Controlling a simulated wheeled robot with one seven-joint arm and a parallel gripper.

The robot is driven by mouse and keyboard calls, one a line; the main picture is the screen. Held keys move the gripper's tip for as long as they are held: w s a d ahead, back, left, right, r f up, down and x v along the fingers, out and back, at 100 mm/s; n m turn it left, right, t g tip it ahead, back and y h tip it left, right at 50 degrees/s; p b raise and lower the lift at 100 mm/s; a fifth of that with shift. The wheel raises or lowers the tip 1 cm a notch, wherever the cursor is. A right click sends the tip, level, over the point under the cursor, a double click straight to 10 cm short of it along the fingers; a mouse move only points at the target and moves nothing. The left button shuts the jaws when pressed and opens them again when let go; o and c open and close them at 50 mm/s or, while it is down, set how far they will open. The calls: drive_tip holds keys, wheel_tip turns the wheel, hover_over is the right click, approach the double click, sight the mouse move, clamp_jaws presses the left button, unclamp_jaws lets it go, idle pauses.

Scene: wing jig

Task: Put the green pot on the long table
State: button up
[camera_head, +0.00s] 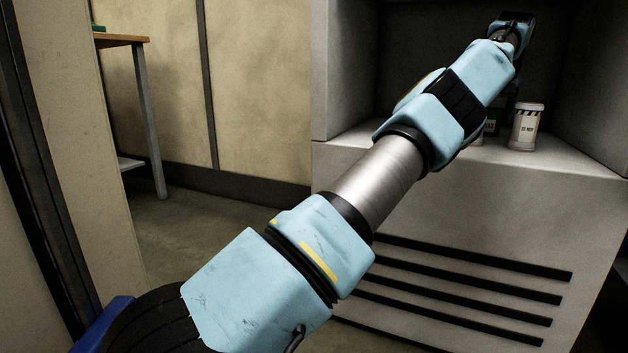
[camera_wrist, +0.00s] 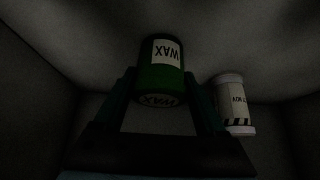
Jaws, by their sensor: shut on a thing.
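The green pot (camera_wrist: 160,78), with white WAX labels, is between the two fingers of my gripper (camera_wrist: 159,84) in the wrist view. My gripper is shut on it. In the head view my arm reaches into a grey recess, and only a small green patch of the pot (camera_head: 490,127) shows beside my arm, low over the recess floor. I cannot tell whether the pot touches that floor. A table (camera_head: 124,40) with a wooden top is partly in view at the far left; its full length is cut off.
A white canister (camera_head: 526,128) with a striped band stands close right of the pot; it also shows in the wrist view (camera_wrist: 234,106). Recess walls (camera_head: 345,70) enclose my gripper. A pale panel (camera_head: 75,130) stands at the left. Floor (camera_head: 215,225) is clear between it and the grey unit.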

drive_tip(key=s+r+n+h+p, duration=0.1)
drive_tip(key=s+r+p, duration=0.1)
drive_tip(key=r, duration=0.5)
drive_tip(key=shift+s+n+g+p, duration=0.3)
drive_tip(key=shift+s+n+g, duration=0.1)
drive_tip(key=shift+s, duration=0.3)
drive_tip(key=shift+d, duration=0.1)
